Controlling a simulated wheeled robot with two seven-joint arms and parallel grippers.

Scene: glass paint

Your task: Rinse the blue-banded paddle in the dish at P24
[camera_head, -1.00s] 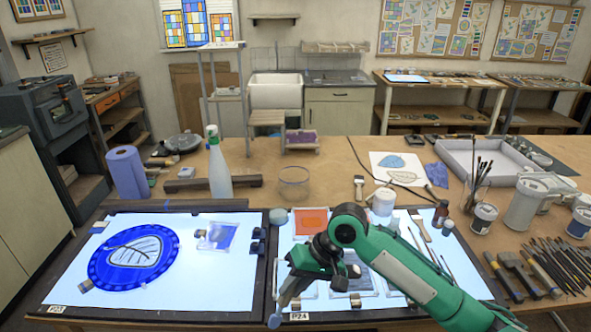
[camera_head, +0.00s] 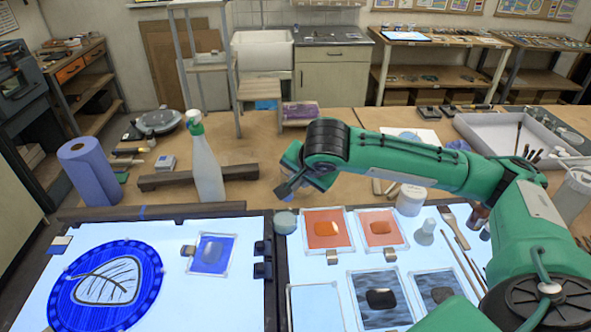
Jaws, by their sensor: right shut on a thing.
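My right gripper (camera_head: 295,182) is shut on a slim grey tool, taken to be the paddle, above the table just behind the right light panel (camera_head: 330,268). My left gripper is not in view.
A spray bottle (camera_head: 204,160) and a dark bar (camera_head: 165,180) stand left of the gripper. A round grey pot (camera_head: 285,222) sits at the panel's corner. A white jar (camera_head: 411,199) is under my right arm. Framed glass samples lie on the panel.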

